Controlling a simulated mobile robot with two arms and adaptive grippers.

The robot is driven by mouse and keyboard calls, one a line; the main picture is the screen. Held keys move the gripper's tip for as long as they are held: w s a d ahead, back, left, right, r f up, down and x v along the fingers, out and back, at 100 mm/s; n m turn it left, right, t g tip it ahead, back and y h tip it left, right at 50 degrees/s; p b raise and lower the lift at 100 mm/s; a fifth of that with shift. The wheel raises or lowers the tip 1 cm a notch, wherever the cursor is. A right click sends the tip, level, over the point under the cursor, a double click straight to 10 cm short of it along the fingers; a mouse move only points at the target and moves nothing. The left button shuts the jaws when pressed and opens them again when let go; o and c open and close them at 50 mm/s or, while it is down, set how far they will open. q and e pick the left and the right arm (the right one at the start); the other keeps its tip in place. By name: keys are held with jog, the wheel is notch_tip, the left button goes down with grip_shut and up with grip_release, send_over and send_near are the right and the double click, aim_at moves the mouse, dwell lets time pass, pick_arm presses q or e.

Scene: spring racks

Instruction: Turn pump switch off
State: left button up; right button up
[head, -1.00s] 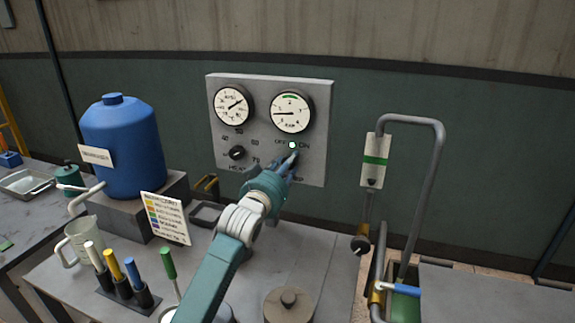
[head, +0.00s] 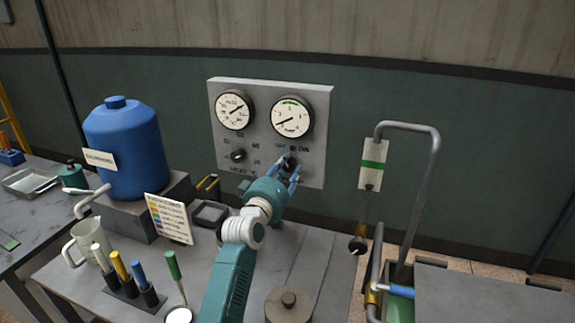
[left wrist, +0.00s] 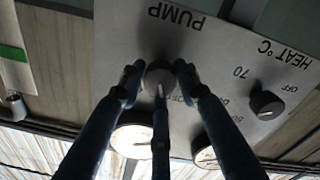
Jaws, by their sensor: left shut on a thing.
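The pump knob (left wrist: 160,74) is a dark round knob below the word PUMP in the upside-down left wrist view. My left gripper (left wrist: 158,80) is shut on it, with its blue fingers around the knob. In the head view, my left gripper (head: 290,170) is at the lower right of the grey panel (head: 262,97), and its fingers partly cover the pump knob (head: 289,163). A small lamp (head: 293,148) above the knob looks dark. I cannot tell the knob's exact setting. My right gripper is not in view.
The heat knob (head: 238,156) is to the left on the panel, below two gauges. A blue tank (head: 125,150), a colour-coded card (head: 168,218) and coloured-handled tools (head: 120,268) stand at left. A bent grey pipe (head: 428,190) rises at right.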

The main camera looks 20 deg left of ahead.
pick_arm(q)
jog(key=shift+d+f+n+p, duration=0.1)
jog(key=shift+f+n+p, duration=0.25)
jog(key=shift+n, duration=0.65)
jog(key=o, duration=1.1)
jog(key=shift+o, duration=0.2)
jog(key=shift+r, duration=0.2)
jog(key=s, duration=1.2)
jog(key=shift+a+f, duration=0.15)
jog(key=shift+a, duration=0.1)
